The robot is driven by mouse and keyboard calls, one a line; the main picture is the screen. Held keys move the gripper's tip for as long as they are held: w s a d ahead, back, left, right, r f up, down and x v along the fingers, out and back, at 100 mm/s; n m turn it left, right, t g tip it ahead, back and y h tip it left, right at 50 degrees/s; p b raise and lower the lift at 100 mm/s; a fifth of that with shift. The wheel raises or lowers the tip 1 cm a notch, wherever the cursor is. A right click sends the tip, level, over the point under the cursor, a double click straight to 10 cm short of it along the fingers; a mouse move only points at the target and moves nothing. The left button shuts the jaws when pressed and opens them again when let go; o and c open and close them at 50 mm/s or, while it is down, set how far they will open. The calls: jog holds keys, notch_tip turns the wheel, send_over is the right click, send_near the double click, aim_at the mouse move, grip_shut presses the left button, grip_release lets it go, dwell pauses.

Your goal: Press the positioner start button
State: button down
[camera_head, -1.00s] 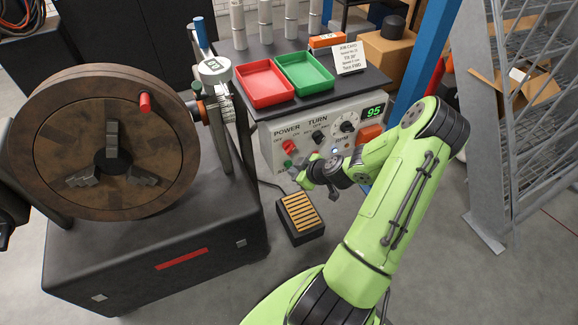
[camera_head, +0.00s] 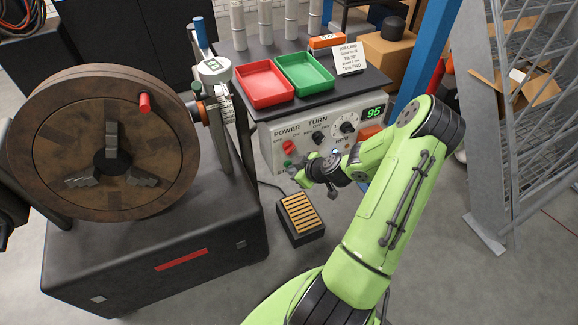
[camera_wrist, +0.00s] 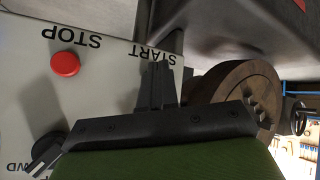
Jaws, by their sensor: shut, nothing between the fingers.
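The positioner control panel (camera_head: 315,128) is a pale box front with POWER, TURN and RPM labels. A red button (camera_head: 289,147) sits above a green button (camera_head: 288,163) at its left side. In the wrist view the red button (camera_wrist: 65,64) is beside the word STOP. The word START (camera_wrist: 152,54) is partly covered by my gripper (camera_wrist: 165,55), and no button shows there. My gripper (camera_head: 297,173) is shut and empty, close to the panel's lower left near the green button. I cannot tell whether it touches anything.
A red tray (camera_head: 265,84) and a green tray (camera_head: 305,74) stand on top of the bench. The large round positioner table (camera_head: 90,140) is at left. A slatted foot pedal (camera_head: 300,213) lies on the floor below the panel. A grey metal rack (camera_head: 500,140) stands at right.

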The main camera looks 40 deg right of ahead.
jog(key=shift+w, duration=0.15)
dwell(0.3)
jog(key=shift+s+a+b, duration=0.25)
jog(key=shift+s+b, duration=0.3)
jog(key=shift+s, duration=0.35)
jog(key=s+b, duration=0.1)
jog(key=s, duration=0.1)
jog(key=s+a+b, duration=0.1)
jog(key=s, duration=0.1)
jog(key=shift+s+a, duration=0.15)
jog(key=shift+s, duration=0.25)
